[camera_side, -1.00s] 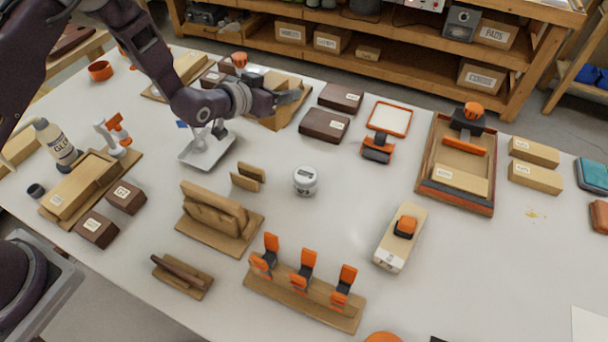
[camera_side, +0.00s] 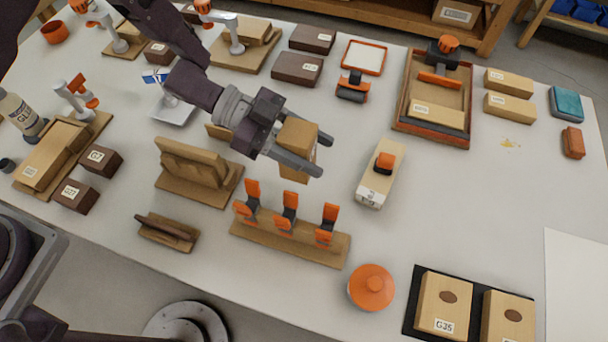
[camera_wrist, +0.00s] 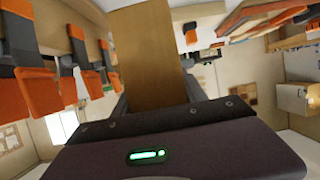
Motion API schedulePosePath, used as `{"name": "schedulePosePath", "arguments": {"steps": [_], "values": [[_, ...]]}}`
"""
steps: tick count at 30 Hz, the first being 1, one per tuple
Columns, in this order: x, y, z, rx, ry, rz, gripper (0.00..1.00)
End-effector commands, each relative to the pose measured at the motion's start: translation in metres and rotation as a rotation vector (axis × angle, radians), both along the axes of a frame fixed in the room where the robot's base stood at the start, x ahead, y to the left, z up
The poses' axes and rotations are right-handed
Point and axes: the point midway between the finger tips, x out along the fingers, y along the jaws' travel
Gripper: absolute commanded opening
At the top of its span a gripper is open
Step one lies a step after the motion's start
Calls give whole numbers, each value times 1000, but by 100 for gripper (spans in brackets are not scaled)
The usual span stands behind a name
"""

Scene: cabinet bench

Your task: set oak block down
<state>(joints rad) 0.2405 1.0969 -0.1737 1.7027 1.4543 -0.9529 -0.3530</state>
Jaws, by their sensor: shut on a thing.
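In the wrist view the block (camera_wrist: 150,50) stands out between my fingers and fills the upper middle. The face of the block toward my palm is hidden.
The clamp rack (camera_side: 290,240) stands in front of my gripper. A cream block plane (camera_side: 381,175) with an orange knob lies to the right. An orange round lid (camera_side: 371,288) and a black tray (camera_side: 410,318) with labelled blocks are at the front right. Clear table lies between plane and tray.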

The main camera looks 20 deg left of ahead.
Motion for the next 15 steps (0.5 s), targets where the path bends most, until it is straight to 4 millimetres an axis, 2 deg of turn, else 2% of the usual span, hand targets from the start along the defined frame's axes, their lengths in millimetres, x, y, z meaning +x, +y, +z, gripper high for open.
{"name": "schedulePosePath", "arguments": {"steps": [9, 15], "values": [[0, 0, -60, -1, 0, 2, 0], [1, 0, -66, -1, -2, 3, 0]]}}
